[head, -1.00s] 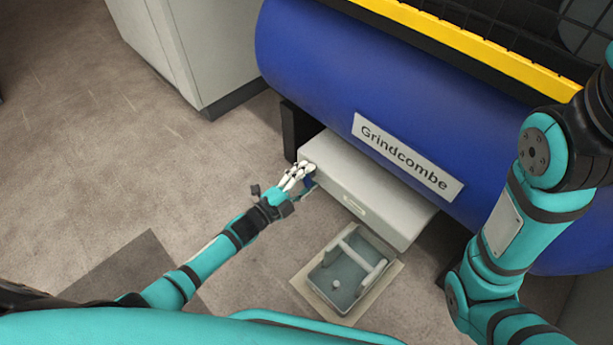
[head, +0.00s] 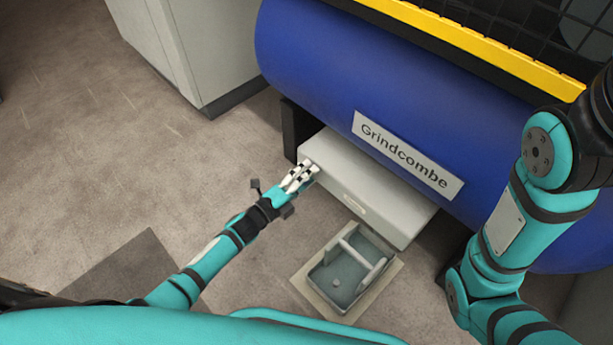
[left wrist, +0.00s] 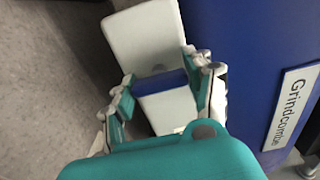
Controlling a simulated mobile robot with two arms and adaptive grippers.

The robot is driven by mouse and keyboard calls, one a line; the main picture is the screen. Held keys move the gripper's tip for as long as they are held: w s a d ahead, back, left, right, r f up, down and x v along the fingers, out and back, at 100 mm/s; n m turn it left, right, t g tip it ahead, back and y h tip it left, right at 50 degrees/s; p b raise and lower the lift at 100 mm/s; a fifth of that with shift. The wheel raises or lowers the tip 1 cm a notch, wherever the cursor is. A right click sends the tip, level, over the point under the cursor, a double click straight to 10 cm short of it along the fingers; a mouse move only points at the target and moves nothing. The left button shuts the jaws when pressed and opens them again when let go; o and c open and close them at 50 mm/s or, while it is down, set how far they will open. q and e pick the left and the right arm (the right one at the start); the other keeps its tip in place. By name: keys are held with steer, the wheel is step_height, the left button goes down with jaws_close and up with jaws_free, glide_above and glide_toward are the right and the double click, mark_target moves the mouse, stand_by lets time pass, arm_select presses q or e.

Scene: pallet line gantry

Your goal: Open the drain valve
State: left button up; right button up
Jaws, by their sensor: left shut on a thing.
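A blue bar (left wrist: 163,82), which looks like the valve's handle, lies between the fingers of my left gripper in the left wrist view. My left gripper (head: 301,176) is shut on it at the left end of a pale grey box (head: 365,190) under the blue tank (head: 330,70). In the head view the gripper hides the blue handle. The grey box also shows behind the fingers in the left wrist view (left wrist: 145,35). My right arm comes in at the right of the head view, but its gripper is out of view.
A grey tray (head: 323,274) with a crossbar sits on a pale square on the floor, in front of the box. A grey cabinet (head: 190,50) stands at the upper left. A yellow rail (head: 470,45) runs above the tank. The floor at left is clear.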

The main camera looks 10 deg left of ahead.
arm_select(q)
steer(key=shift+f, duration=0.1)
steer(key=o, duration=1.2)
steer(key=v, duration=1.2)
